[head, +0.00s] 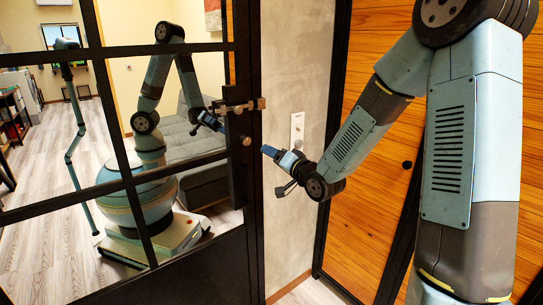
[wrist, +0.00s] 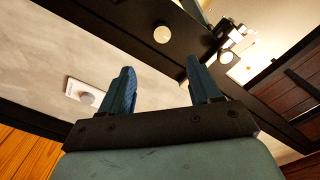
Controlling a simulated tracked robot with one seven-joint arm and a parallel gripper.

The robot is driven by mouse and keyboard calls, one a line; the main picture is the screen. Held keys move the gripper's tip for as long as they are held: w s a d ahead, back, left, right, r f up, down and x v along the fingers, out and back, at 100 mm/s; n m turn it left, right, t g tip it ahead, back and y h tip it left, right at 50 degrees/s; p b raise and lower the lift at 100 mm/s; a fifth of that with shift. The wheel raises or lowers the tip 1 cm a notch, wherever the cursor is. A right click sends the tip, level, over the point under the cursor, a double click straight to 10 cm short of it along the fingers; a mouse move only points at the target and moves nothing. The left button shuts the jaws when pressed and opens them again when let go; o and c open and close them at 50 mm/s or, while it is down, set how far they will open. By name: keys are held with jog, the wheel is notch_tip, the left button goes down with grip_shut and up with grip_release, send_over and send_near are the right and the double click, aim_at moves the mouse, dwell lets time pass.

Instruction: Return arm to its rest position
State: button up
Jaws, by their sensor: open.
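My arm reaches in from the right of the head view, bent at the elbow, with its forearm sloping down to the left. My gripper (head: 270,152) is at its end, close in the picture to the black-framed glass door (head: 254,190). In the wrist view the two blue fingers of my gripper (wrist: 160,80) stand wide apart with nothing between them. A round door knob (wrist: 162,34) lies beyond the fingertips there, apart from them. The knob also shows in the head view (head: 246,141). A metal latch (head: 240,106) sits above it on the door frame.
A grey wall (head: 285,70) with a pale switch plate (head: 297,128) is behind my gripper. Wooden panels (head: 370,50) in black frames stand behind my forearm. Through or in the door panes show a room with a grey sofa (head: 190,150) and a robot like me, possibly my reflection.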

jog(key=s+d+r+n+g+h, duration=0.2)
jog(key=s+d+r+g+h, duration=0.4)
jog(key=s+d+h, duration=0.5)
jog(key=s+d+r+g, duration=0.1)
jog(key=s+d+r, duration=0.1)
jog(key=s, duration=0.9)
jog(key=s+d+r+g+y, duration=0.1)
jog(key=s+d+r+g, duration=0.1)
jog(key=s, duration=1)
jog(key=shift+s+d, duration=0.2)
jog(key=shift+d, duration=0.7)
jog(key=shift+r, duration=0.1)
